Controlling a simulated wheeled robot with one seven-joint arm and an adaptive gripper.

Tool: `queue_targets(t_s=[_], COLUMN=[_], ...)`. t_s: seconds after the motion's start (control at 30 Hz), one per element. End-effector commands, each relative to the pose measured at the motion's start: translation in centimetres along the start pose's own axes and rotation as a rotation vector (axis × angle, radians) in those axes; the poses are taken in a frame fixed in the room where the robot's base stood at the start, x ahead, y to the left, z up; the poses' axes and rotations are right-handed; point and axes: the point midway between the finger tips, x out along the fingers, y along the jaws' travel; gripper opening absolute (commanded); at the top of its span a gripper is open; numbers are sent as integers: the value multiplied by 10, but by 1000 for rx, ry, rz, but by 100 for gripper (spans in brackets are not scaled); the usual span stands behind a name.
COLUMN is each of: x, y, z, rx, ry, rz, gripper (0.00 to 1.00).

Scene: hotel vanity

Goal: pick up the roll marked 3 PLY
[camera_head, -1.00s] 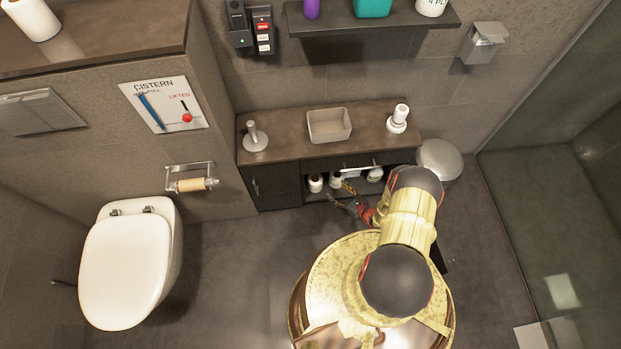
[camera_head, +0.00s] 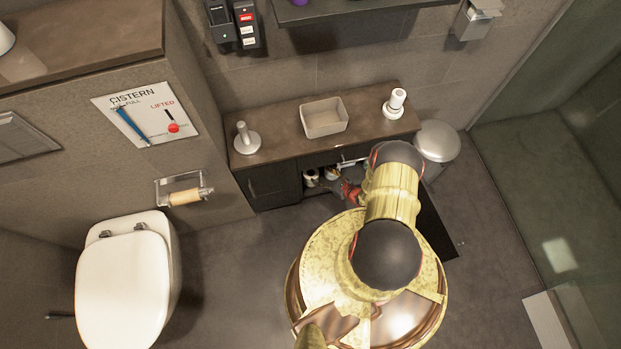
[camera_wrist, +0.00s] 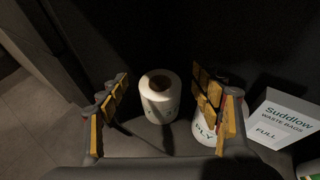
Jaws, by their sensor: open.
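In the wrist view, a white roll (camera_wrist: 160,103) with a brown core stands upright between the two yellow-padded fingers of my open gripper (camera_wrist: 160,88). Any marking on its side is too faint to read. A second white roll (camera_wrist: 207,138) stands to the right, partly hidden behind the right finger. Green letters "PLY" show on it, but its number cannot be read. In the head view, my gripper (camera_head: 350,192) is at the open front of the low cabinet (camera_head: 272,186), largely hidden by my arm. A small roll (camera_head: 311,178) shows inside.
A white "Suddlow waste bags" box (camera_wrist: 283,118) stands right of the rolls. The cabinet top holds a beige basket (camera_head: 324,118), a stand (camera_head: 246,138) and a white bottle (camera_head: 395,103). A bin (camera_head: 437,141) is to the right, the toilet (camera_head: 125,285) to the left.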

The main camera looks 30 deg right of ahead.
Motion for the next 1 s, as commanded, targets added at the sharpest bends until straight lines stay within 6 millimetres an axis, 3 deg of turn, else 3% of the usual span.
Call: queue_targets(t_s=[0.4,0.67,1.0], x=[23,30,65], y=[0,0,1], z=[-55,-62,-63], rx=[0,-1,-3], ry=[0,0,-1], rz=[0,2,3], gripper=[65,65,65])
